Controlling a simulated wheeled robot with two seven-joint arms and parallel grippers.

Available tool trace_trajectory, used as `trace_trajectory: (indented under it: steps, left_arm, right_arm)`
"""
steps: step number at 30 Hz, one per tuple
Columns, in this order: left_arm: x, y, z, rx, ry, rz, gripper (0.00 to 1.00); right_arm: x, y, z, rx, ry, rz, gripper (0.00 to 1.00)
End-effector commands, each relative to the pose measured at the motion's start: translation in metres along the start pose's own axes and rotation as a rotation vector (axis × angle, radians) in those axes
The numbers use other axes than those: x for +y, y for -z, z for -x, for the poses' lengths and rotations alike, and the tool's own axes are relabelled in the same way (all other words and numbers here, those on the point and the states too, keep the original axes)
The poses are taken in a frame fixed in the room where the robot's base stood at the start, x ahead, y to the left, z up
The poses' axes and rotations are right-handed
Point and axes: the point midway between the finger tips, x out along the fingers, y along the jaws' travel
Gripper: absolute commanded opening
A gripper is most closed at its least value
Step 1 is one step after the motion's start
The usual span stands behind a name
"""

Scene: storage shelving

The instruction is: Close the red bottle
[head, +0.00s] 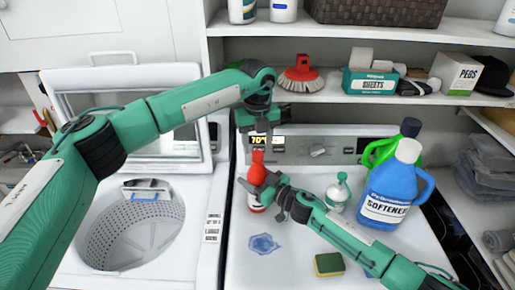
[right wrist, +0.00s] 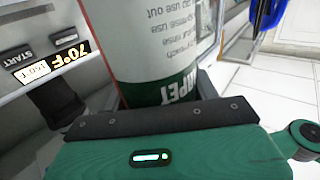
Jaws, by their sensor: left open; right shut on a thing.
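The red bottle (head: 256,170) stands upright on the white machine top in the head view, with a red upper part and a pale label lower down. My right gripper (head: 268,190) is shut on it from the right side. My left gripper (head: 260,130) is open just above the bottle's red top and points down. I cannot tell whether it touches the top. The left fingers partly hide the area above the bottle, and no separate cap is clearly visible.
A blue softener jug (head: 388,195) and a green jug (head: 378,151) stand at the right. A small white and green bottle (head: 338,192) is behind my right arm. A sponge (head: 329,264) and a blue spill (head: 263,243) lie in front. The open washer (head: 130,230) is at left.

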Motion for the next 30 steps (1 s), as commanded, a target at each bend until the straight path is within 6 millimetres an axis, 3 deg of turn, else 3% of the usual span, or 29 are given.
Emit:
trace_trajectory:
  steps: [4, 15, 30]
  left_arm:
    - [0.000, 0.000, 0.017, -0.001, 0.000, 0.000, 0.50]
    - [0.000, 0.000, 0.021, -0.001, 0.000, 0.020, 0.48]
    - [-0.001, 0.000, 0.053, -0.001, 0.002, 0.441, 0.48]
  right_arm:
    - [0.000, 0.000, 0.000, 0.000, 0.000, 0.001, 0.00]
    - [0.000, 0.000, 0.000, 0.000, 0.000, 0.001, 0.00]
    - [0.000, 0.000, 0.000, 0.000, 0.000, 0.000, 0.00]
